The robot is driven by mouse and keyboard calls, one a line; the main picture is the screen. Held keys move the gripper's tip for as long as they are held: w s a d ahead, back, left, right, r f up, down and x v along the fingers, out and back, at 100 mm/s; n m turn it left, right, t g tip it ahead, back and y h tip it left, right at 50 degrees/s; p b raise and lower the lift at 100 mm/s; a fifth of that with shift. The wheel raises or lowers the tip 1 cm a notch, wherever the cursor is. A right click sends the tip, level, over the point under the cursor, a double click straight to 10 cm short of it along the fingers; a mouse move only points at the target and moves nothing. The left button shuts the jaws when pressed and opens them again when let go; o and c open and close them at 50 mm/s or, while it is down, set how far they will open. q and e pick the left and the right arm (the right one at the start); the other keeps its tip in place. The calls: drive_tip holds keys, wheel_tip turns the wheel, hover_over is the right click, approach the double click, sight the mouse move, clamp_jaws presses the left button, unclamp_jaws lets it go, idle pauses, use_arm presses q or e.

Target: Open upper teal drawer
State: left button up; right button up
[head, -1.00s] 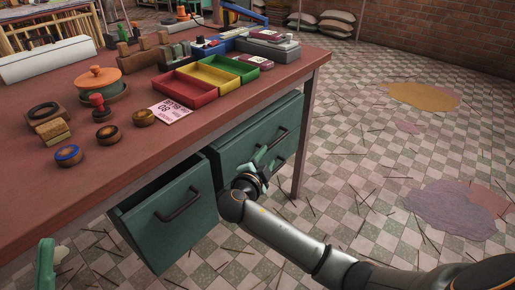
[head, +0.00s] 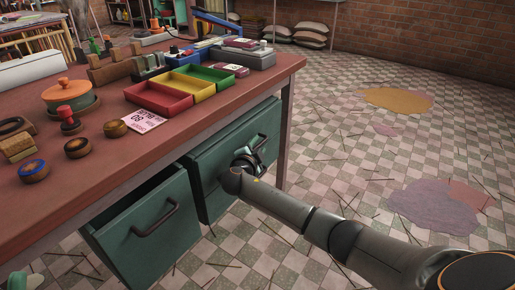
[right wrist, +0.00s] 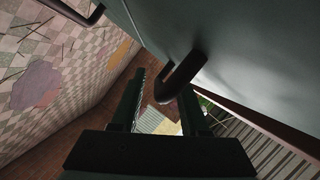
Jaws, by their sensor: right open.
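The teal drawer front on the right (head: 212,160) is closed under the red table. Its dark bar handle (head: 262,141) is partly hidden by my right gripper (head: 254,152). In the right wrist view, my right gripper (right wrist: 163,80) is open and empty. A dark handle (right wrist: 183,76) reaches in near its fingertips, closest to the right finger. I cannot tell whether they touch. A second handle (right wrist: 80,12) shows at the upper left there.
Another teal drawer (head: 150,235) at the left stands pulled out, with a dark handle. The table (head: 60,190) above carries red, yellow and green trays, round wooden pieces and an orange-lidded pot. A table leg (head: 284,135) stands just right of the drawers.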

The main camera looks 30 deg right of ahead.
clamp_jaws()
idle(0.3)
idle(1.1)
